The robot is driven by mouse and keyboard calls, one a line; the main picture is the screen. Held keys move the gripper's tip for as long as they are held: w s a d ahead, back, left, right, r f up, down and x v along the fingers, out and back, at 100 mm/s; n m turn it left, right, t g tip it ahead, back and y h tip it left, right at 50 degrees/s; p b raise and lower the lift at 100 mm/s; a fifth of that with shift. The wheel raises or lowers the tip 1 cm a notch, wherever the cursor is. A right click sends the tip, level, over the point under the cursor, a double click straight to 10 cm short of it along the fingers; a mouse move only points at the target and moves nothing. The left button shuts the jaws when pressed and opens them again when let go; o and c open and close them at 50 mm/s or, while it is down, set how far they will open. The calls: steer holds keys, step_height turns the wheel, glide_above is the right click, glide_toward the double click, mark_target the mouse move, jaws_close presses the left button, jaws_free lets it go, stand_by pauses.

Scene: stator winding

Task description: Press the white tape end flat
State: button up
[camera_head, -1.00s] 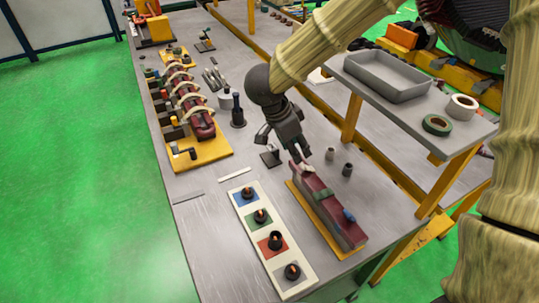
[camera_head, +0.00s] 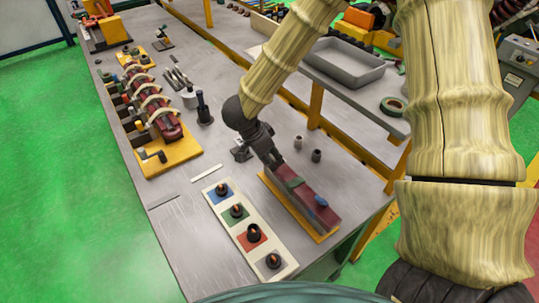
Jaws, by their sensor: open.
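A dark red bar (camera_head: 308,205) lies on a yellow base plate (camera_head: 268,185) near the front right of the bench. My gripper (camera_head: 277,163) is open, pointing down at the far end of the bar. It hides that end, and I cannot make out the white tape end there. Whether the fingers touch the bar is not clear.
A pale board (camera_head: 238,248) with blue, green, red and grey squares lies left of the bar. Two small cylinders (camera_head: 316,155) stand behind it. A winding fixture (camera_head: 158,112) is at left. A raised shelf with a grey tray (camera_head: 346,66) and a green tape roll (camera_head: 394,106) stands at right.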

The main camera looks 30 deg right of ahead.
steer(key=shift+f, duration=0.15)
jaws_close()
steer(key=shift+f+h, duration=0.1)
steer(key=shift+h, duration=0.2)
steer(key=shift+a+f+h, duration=0.2)
steer(key=shift+f+h, duration=0.05)
steer(key=shift+h, duration=0.4)
steer(key=shift+a+f+h, duration=0.2)
steer(key=shift+f+h, duration=0.05)
steer(key=shift+h, duration=0.4)
jaws_free()
